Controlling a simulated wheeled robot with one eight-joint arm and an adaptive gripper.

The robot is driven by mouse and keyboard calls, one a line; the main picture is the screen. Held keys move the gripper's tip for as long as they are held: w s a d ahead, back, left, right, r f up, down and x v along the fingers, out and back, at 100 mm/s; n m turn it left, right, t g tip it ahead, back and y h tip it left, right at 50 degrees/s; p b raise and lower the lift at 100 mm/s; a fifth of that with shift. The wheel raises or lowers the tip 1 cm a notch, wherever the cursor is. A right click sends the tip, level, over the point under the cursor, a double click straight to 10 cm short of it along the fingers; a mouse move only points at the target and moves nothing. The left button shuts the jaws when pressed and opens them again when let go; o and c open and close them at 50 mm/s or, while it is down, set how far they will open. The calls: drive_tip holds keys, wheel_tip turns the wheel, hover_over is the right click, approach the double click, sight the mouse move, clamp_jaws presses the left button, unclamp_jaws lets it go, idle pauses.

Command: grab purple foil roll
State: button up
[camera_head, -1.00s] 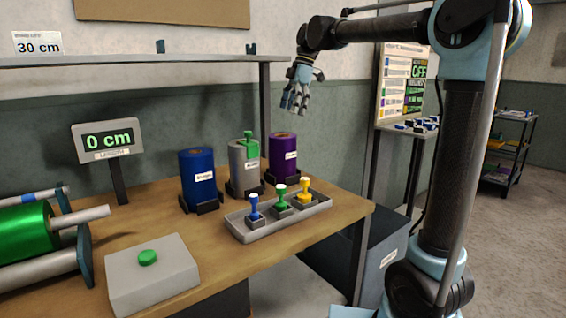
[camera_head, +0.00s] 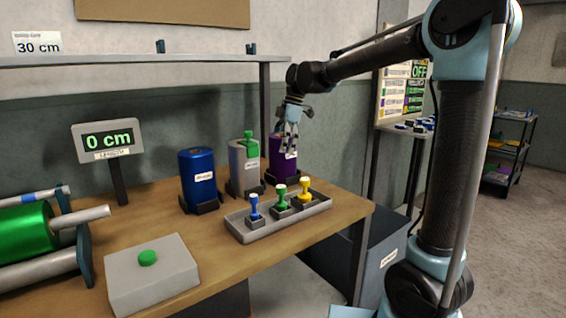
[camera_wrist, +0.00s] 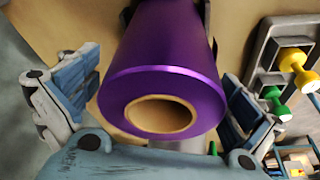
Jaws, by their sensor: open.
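The purple foil roll (camera_head: 276,158) stands upright at the back right of the workbench, partly hidden behind my gripper in the head view. In the wrist view the purple foil roll (camera_wrist: 165,62) shows its top end and cardboard core, between my two fingers. My gripper (camera_head: 291,146) points down at the top of the roll. In the wrist view my gripper (camera_wrist: 158,105) is open, one finger on each side of the roll, with visible gaps to it. I cannot tell how deep the fingers reach along the roll.
A grey roll (camera_head: 243,170) with a green-handled top and a blue roll (camera_head: 197,178) stand left of it. A tray (camera_head: 245,234) with blue, green and yellow stamps lies in front. A shelf (camera_head: 150,60) runs above the bench. A button box (camera_head: 150,285) sits at front left.

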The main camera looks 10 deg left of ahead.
drive_tip(key=shift+x, duration=1.25)
drive_tip(key=shift+s, duration=0.1)
drive_tip(key=c, duration=1.5)
drive_tip(key=shift+r, duration=0.1)
